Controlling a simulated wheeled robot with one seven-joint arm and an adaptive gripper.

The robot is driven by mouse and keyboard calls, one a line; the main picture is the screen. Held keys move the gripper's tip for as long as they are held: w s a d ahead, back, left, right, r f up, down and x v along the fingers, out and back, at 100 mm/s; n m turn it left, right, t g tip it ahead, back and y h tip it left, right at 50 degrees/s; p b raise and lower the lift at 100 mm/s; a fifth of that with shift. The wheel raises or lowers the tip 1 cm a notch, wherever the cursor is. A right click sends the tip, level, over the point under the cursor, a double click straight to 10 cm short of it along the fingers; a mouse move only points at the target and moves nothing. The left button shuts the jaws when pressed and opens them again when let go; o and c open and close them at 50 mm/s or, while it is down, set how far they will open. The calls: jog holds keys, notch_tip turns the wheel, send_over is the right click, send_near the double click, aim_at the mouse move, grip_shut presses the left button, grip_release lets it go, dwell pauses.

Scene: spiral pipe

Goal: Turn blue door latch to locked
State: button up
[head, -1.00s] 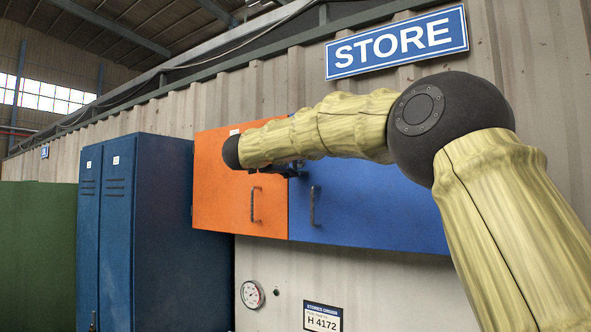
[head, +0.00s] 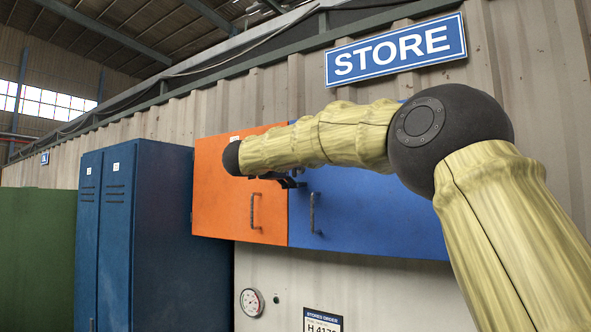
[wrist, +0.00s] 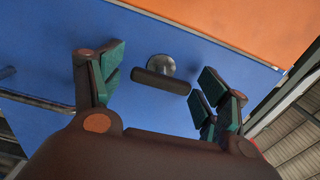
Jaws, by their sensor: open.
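The blue door (head: 365,215) is in the head view, right of the orange door (head: 225,185); the blue door (wrist: 140,60) also fills much of the wrist view. Its latch (wrist: 160,78) is a dark bar on a round metal base, between my open fingers and a little beyond their tips. My gripper (wrist: 158,72) is open, with green-padded fingers on either side of the latch, apparently not touching it. In the head view my gripper (head: 285,180) is small and partly hidden by my arm, near the seam between the doors. The latch is hidden there.
A vertical handle (head: 312,213) stands out from the blue door, and another handle (head: 252,211) from the orange one. A blue locker (head: 135,235) stands to the left.

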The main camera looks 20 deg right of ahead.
jog(key=shift+s+a, duration=0.1)
jog(key=v, duration=1.1)
jog(key=shift+s+a, duration=0.25)
